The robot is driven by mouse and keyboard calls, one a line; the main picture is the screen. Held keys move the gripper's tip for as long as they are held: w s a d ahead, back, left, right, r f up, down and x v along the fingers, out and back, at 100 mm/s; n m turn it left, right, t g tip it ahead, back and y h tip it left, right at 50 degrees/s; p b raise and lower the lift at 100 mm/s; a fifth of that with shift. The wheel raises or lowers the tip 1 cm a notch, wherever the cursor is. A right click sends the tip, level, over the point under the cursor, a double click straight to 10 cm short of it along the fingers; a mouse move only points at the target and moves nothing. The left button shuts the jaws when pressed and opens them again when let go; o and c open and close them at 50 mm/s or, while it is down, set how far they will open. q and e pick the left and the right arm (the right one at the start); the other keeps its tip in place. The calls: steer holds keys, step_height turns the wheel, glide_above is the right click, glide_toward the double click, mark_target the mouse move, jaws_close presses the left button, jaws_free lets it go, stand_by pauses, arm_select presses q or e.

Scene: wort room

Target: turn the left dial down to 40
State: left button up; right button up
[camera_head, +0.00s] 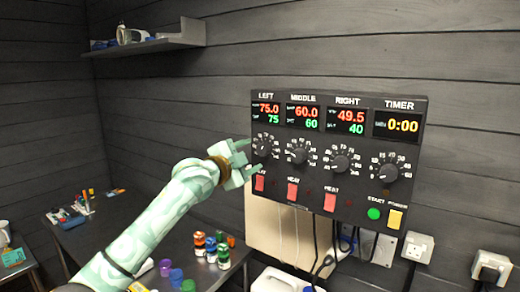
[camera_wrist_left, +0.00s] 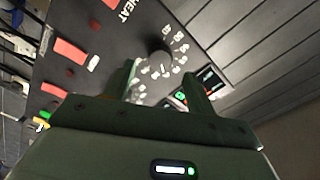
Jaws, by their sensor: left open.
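The control panel (camera_head: 325,180) hangs on the wall with three heat dials and a timer dial. The left dial (camera_head: 262,146) is a dark knob with white numerals; its display (camera_head: 266,112) reads 75.0 in red above 75 in green. My left gripper (camera_head: 250,157) is open at the panel's left edge, its fingers around or just in front of the left dial; I cannot tell whether they touch it. My right gripper is out of view.
A red switch (camera_head: 259,183) lies just below the gripper. Coloured jars (camera_head: 211,245) stand on the table below my arm.

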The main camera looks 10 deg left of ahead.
mark_target(260, 151)
arm_select(q)
steer(key=shift+x, duration=2.65)
steer(key=c, duration=1)
